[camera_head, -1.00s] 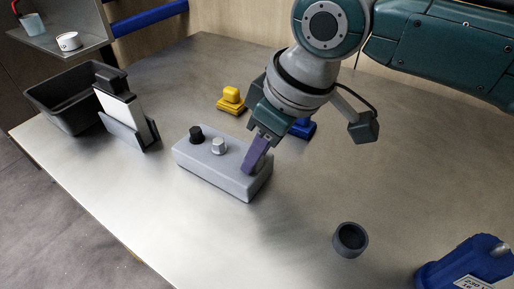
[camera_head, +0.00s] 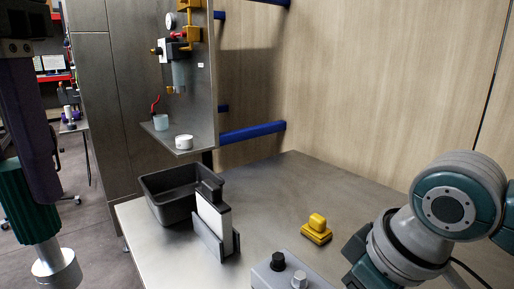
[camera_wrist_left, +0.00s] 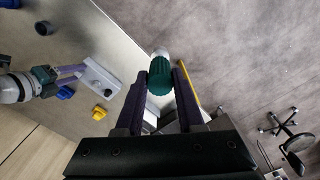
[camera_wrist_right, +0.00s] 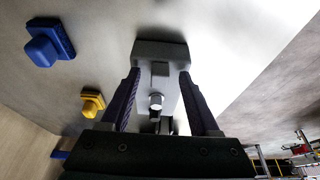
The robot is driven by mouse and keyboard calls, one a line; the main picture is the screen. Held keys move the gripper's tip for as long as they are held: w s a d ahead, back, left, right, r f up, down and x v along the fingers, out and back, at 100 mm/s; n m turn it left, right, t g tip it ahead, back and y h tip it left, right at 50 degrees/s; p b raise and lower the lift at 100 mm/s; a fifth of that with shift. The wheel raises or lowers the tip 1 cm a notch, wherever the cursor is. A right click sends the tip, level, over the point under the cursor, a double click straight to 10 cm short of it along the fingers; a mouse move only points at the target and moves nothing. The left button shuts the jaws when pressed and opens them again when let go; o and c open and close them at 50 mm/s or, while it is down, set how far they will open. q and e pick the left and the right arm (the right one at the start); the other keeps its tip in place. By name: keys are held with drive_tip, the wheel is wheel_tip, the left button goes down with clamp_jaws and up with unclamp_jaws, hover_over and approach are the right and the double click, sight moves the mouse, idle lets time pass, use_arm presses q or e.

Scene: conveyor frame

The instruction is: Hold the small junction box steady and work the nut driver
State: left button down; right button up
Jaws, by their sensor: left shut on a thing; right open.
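The grey junction box (camera_head: 268,279), with a black and a silver knob on top, shows at the bottom edge in the head view. It also shows in the right wrist view (camera_wrist_right: 160,52). My right gripper (camera_wrist_right: 160,75) is open, its purple fingers straddling the box; whether they touch it I cannot tell. The left wrist view also shows my right fingers at the box (camera_wrist_left: 98,77). My left gripper (camera_wrist_left: 160,72) is shut on the green ribbed handle of the nut driver (camera_head: 32,205), far left in the head view. The driver's silver end points down, beyond the table's left side.
A black bin (camera_head: 170,202) and a holder with a white panel (camera_head: 214,220) stand near the left table edge. A yellow block (camera_head: 317,231) lies behind the box; a blue block (camera_wrist_right: 48,44) lies nearby. A shelf (camera_head: 185,140) rises behind.

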drive_tip(key=v, duration=1.2)
use_arm(q)
wheel_tip(320, 180, up, 6)
drive_tip(key=p, duration=0.5)
drive_tip(key=shift+f+p, duration=0.1)
drive_tip(key=shift+p, duration=0.25)
wheel_tip(320, 180, up, 3)
drive_tip(key=p, duration=0.3)
use_arm(e)
drive_tip(key=s+a+r+m+y, duration=0.1)
drive_tip(key=s+a+r+m, duration=0.15)
drive_tip(key=s, duration=0.55)
drive_tip(key=s+d+r+m+h+p, duration=0.35)
drive_tip(key=s+d+p, duration=0.4)
drive_tip(key=s, duration=0.25)
use_arm(q)
drive_tip(key=s+r+p, duration=0.3)
drive_tip(key=r+p, duration=1.5)
drive_tip(key=r, duration=0.3)
drive_tip(key=s+r+p, duration=0.2)
drive_tip(key=r+p, duration=1.6)
drive_tip(key=r, duration=0.3)
drive_tip(key=shift+s+p, duration=0.35)
drive_tip(key=shift+s, duration=0.05)
use_arm(e)
wheel_tip(320, 180, up, 37)
drive_tip(key=shift+w+r, duration=0.15)
drive_tip(key=shift+w, duration=0.05)
drive_tip(key=shift+a, duration=0.15)
